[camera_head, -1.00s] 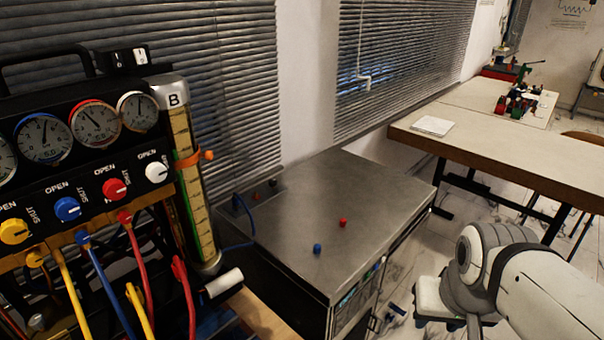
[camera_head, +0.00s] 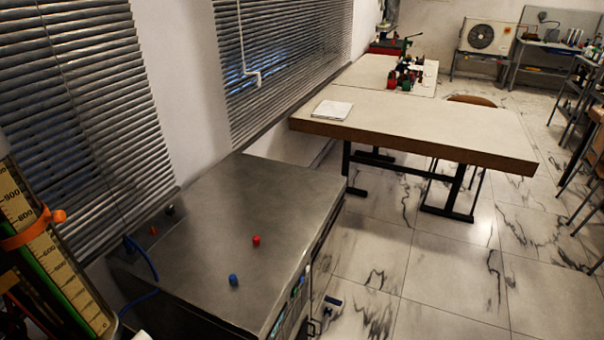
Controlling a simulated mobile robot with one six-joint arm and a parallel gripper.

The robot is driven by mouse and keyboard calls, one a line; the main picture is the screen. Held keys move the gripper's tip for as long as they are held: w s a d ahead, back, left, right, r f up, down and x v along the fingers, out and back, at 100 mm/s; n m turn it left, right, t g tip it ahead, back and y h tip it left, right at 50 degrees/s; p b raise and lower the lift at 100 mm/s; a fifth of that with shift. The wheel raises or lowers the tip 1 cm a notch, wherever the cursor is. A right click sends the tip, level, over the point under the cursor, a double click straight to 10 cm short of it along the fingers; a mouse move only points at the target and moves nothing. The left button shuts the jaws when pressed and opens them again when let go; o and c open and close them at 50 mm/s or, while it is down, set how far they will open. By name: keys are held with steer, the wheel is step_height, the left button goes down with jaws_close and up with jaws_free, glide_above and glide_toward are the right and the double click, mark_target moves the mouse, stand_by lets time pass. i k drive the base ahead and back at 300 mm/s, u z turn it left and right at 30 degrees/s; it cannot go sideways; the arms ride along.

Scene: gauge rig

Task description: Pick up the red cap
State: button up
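The red cap (camera_head: 256,241) is a small red cylinder on the grey metal top of a cabinet (camera_head: 215,205), right of the middle of that top. A blue cap (camera_head: 233,280) stands on the same top, a little nearer and to the left, apart from the red one. A smaller red piece (camera_head: 153,231) shows at the back left of the cabinet by the blinds, beside a dark piece (camera_head: 169,210). My gripper is not in view.
A gauge column with an orange clamp (camera_head: 33,228) stands at the left edge. A blue hose (camera_head: 143,258) runs over the cabinet's left side. A long table (camera_head: 420,122) stands beyond the cabinet. Marble floor (camera_head: 400,250) is open to the right.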

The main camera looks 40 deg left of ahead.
mark_target(255, 239)
steer(key=z, duration=0.25)
steer(key=i, duration=1.65)
steer(key=u, duration=1.6)
steer(key=k, duration=0.1)
steer(key=u, duration=2.1)
steer(key=i, duration=1)
steer(key=u, duration=0.05)
